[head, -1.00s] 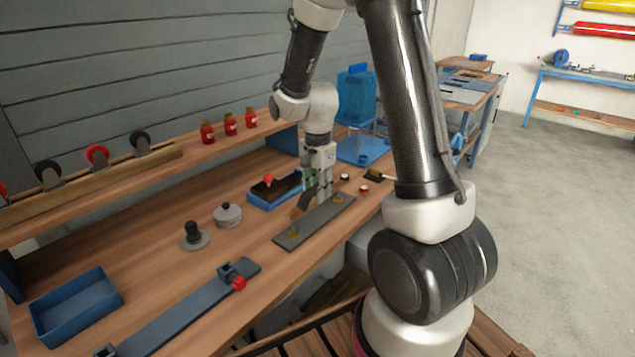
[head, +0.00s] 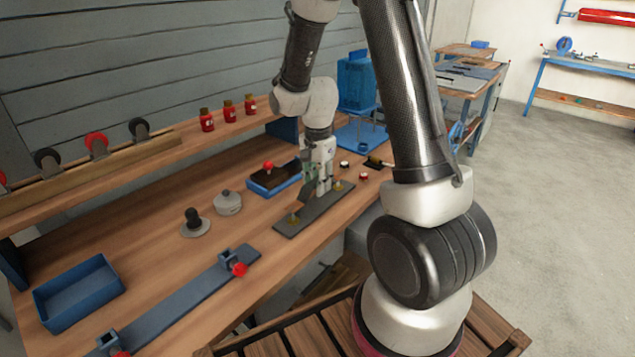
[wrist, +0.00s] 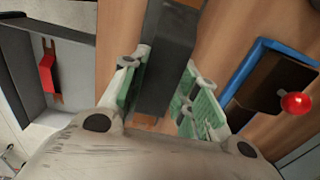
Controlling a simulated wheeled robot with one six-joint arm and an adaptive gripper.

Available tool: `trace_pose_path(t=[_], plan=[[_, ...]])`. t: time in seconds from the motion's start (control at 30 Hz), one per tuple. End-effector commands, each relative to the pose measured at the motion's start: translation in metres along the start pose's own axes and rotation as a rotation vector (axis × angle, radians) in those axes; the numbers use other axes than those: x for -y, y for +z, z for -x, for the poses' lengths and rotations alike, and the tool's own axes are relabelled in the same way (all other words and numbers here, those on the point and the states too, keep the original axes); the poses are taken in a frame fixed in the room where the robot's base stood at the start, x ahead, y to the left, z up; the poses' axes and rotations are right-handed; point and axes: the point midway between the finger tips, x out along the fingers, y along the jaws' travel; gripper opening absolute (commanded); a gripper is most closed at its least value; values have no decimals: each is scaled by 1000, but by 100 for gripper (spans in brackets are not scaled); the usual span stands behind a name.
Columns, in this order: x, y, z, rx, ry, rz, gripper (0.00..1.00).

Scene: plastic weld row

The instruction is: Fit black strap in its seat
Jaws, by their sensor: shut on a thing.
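The black strap (wrist: 168,60) is a dark, long piece between the green-padded fingers of my gripper (wrist: 160,100) in the wrist view. My gripper is shut on it, and the strap runs out past the fingers toward the top of that view. In the head view my gripper (head: 318,188) is low over a flat dark grey plate (head: 312,213) with brass-coloured fittings (head: 293,219). The plate may be the seat; I cannot tell. The strap's lower edge is hidden, so I cannot tell whether it touches the plate.
A blue tray (head: 259,190) with dark contents and a red knob stands just behind my gripper. A lidded grey pot (head: 228,204), a black-knobbed disc (head: 195,224), a blue clamp bar (head: 180,301) and an empty blue bin (head: 78,293) lie to the left. Small red and white buttons sit right.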

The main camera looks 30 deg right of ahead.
Motion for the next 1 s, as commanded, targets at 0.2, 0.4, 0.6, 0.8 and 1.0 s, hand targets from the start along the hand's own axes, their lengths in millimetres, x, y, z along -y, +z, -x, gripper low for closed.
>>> trace_pose_path(t=[0.2, 0.4, 0.6, 0.8, 1.0], plan=[[0, 0, 0, 0, 0, 0, 5], [0, 0, -1, 0, 1, 0, 5], [0, 0, -8, 0, 0, 0, 5], [0, 0, -16, 0, 1, 0, 5], [0, 0, -16, 0, 0, 0, 5]])
